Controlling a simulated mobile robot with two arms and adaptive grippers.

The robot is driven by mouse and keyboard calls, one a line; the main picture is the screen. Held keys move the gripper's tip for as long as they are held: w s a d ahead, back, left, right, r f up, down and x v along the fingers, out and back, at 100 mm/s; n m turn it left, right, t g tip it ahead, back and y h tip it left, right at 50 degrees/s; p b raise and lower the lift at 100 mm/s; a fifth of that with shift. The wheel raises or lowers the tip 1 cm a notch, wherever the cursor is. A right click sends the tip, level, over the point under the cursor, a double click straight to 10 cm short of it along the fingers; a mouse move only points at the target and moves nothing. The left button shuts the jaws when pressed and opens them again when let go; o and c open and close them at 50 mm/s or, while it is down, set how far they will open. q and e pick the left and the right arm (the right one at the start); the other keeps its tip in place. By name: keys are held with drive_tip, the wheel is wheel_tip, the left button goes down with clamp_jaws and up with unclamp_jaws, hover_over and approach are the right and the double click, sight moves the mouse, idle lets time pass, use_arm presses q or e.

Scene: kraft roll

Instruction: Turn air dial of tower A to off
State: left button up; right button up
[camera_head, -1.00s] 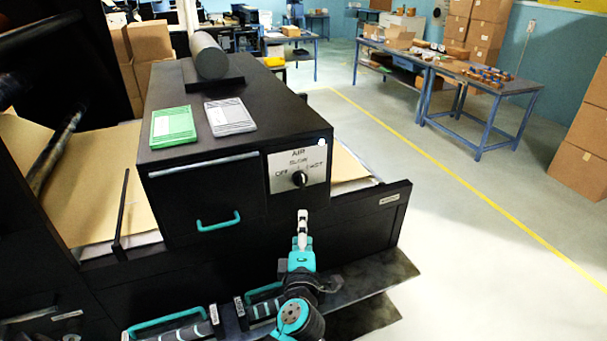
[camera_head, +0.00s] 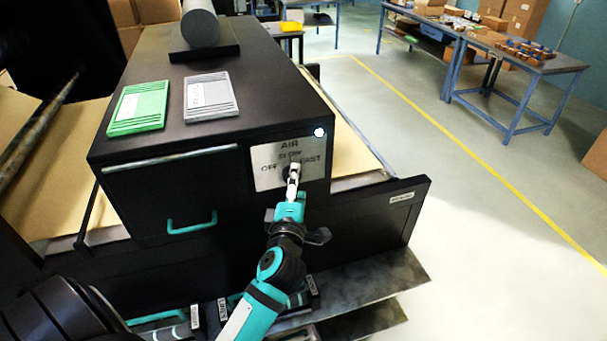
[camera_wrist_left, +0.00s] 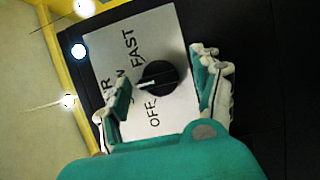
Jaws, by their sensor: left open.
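The black round air dial (camera_wrist_left: 160,76) sits on a pale panel (camera_wrist_left: 148,35) marked AIR, SLOW, OFF and FAST. In the left wrist view its white pointer line points left, toward the SLOW word, which a finger partly covers. The panel (camera_head: 264,181) is also on the black tower's front in the head view, where my gripper mostly hides the dial. My left gripper (camera_head: 293,177) is open in front of the dial. In the left wrist view its fingers (camera_wrist_left: 162,88) are on either side of the dial, with a gap to each. My right gripper is not in view.
The black tower (camera_head: 130,190) has a teal drawer handle (camera_head: 191,224) left of the panel. A green pad (camera_head: 140,107), a grey pad (camera_head: 210,96) and a dark roll (camera_head: 200,22) lie on top. A black ledge (camera_head: 380,222) runs below. Open floor lies to the right.

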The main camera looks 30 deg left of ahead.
use_arm(q)
drive_tip(key=shift+w+a, duration=0.2)
drive_tip(key=shift+w, duration=0.05)
drive_tip(key=shift+s+r, duration=0.15)
drive_tip(key=shift+s, duration=0.1)
drive_tip(key=shift+w, duration=0.1)
drive_tip(key=c, duration=1.2)
drive_tip(key=shift+o, duration=0.2)
drive_tip(key=shift+d+f+n+t+y+b, duration=0.15)
drive_tip(key=shift+n+y+b, duration=0.7)
drive_tip(key=shift+n+b, duration=1.55)
drive_tip(key=shift+a+f+n+t+y+b, duration=0.2)
drive_tip(key=shift+n+y+b, duration=0.7)
drive_tip(key=shift+n+b, duration=1.5)
drive_tip(key=shift+d+n+t+y+b, duration=0.2)
drive_tip(key=shift+n+y+b, duration=0.65)
drive_tip(key=shift+n+b, duration=1.5)
